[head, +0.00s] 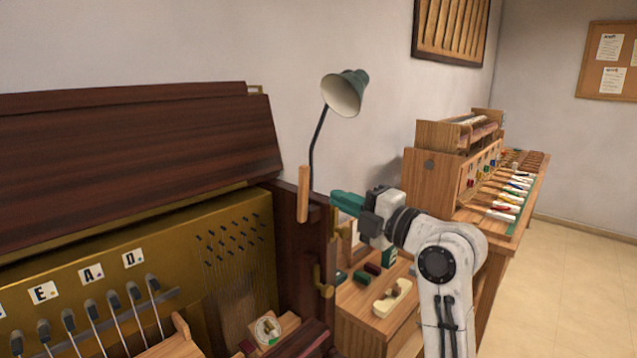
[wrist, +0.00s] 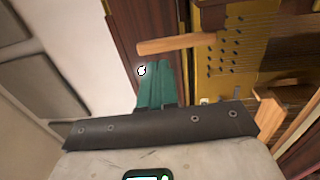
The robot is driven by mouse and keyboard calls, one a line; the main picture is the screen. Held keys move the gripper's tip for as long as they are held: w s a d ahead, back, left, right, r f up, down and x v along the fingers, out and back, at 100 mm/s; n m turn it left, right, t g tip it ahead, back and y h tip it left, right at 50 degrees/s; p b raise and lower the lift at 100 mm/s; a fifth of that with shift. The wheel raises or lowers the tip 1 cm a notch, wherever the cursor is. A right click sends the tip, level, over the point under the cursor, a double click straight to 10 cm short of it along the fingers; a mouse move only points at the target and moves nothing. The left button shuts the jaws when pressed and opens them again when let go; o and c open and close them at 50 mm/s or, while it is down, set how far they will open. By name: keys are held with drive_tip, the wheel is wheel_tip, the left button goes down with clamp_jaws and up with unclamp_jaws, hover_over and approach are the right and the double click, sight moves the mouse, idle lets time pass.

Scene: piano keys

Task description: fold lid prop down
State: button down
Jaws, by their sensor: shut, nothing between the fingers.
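The lid prop (head: 303,194) is a short light-wood bar standing upright at the right end of the dark piano case. In the wrist view the prop (wrist: 175,44) lies across the picture just beyond my fingertips. My gripper (head: 336,199) has green fingers, closed together and empty, pointing left just right of the prop. The fingers also show in the wrist view (wrist: 153,72); a small gap to the prop seems visible there, but contact is hard to judge. The dark wooden lid (head: 140,150) is raised at the left.
A green desk lamp (head: 346,92) stands behind the prop. A brass hook (head: 322,280) is on the case end. A lower wooden bench (head: 380,325) with small parts and a wooden cabinet (head: 435,185) stand to the right. Open floor (head: 570,290) lies at far right.

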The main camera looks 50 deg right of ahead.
sight(308, 184)
drive_tip(key=w, duration=0.2)
drive_tip(key=w+p, duration=0.1)
drive_tip(key=w, duration=0.1)
drive_tip(key=w+p, duration=0.1)
drive_tip(key=w, duration=0.1)
drive_tip(key=shift+w+a+r, duration=0.1)
drive_tip(key=shift+w+r, duration=0.15)
drive_tip(key=shift+r, duration=0.1)
